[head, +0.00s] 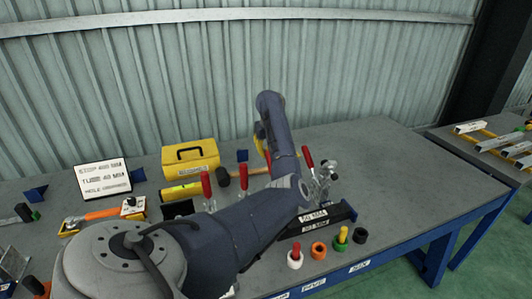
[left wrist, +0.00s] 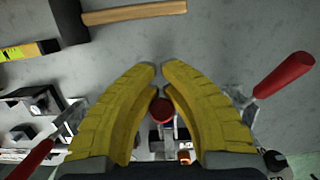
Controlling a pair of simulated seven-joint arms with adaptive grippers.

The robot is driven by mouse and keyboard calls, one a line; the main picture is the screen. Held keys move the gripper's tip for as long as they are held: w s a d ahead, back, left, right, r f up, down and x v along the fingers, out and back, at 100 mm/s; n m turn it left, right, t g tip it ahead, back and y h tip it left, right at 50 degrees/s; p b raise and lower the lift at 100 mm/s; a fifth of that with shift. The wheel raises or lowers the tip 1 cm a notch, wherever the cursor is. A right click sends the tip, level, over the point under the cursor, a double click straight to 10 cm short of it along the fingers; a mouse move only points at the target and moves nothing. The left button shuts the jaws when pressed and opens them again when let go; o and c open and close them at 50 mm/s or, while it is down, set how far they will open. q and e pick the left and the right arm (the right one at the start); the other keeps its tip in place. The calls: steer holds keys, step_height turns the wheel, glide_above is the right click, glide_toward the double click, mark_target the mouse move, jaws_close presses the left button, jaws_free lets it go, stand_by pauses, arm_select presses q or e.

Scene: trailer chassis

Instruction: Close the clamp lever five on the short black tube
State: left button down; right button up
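My left gripper (head: 262,140) has yellow fingers and hangs over the row of red-handled clamps, partly hidden by my own arm. In the left wrist view its fingers (left wrist: 160,72) lean together with a narrow gap at the tips. A red lever (left wrist: 162,108) shows almost end-on in that gap; whether the fingers grip it is unclear. Another red lever (left wrist: 285,74) stands to the right and one (left wrist: 30,158) at lower left, both outside the fingers. In the head view, red levers (head: 308,156) stand beside my arm. The short black tube cannot be clearly told apart. My right gripper is not seen.
A hammer (left wrist: 130,14) lies beyond the fingers. A yellow toolbox (head: 190,157) and a sign (head: 103,178) stand at the back left. A dark labelled block (head: 335,215) and several coloured plugs (head: 319,250) lie at the front. The table's right side is clear.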

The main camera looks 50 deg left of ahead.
arm_select(q)
steer(key=shift+s+d+r, duration=0.25)
steer(key=shift+d+r, duration=0.25)
steer(key=shift+d, duration=0.2)
steer(key=shift+s+d+r, duration=0.25)
steer(key=shift+d+r, duration=0.2)
steer(key=shift+d, duration=0.35)
steer(key=shift+s+d+r, duration=0.15)
steer(key=shift+d+r, duration=0.05)
steer(key=shift+d, duration=0.1)
steer(key=shift+s+d+r, duration=0.25)
steer(key=shift+d, duration=0.35)
steer(key=shift+s+d+r, duration=0.25)
steer(key=shift+d, duration=0.35)
steer(key=shift+s+d+r, duration=0.1)
steer(key=shift+s+d, duration=0.1)
steer(key=shift+d, duration=0.35)
steer(key=shift+s+d+r, duration=0.1)
steer(key=shift+s+d, duration=0.1)
steer(key=shift+d, duration=0.35)
step_height(320, 180, up, 8)
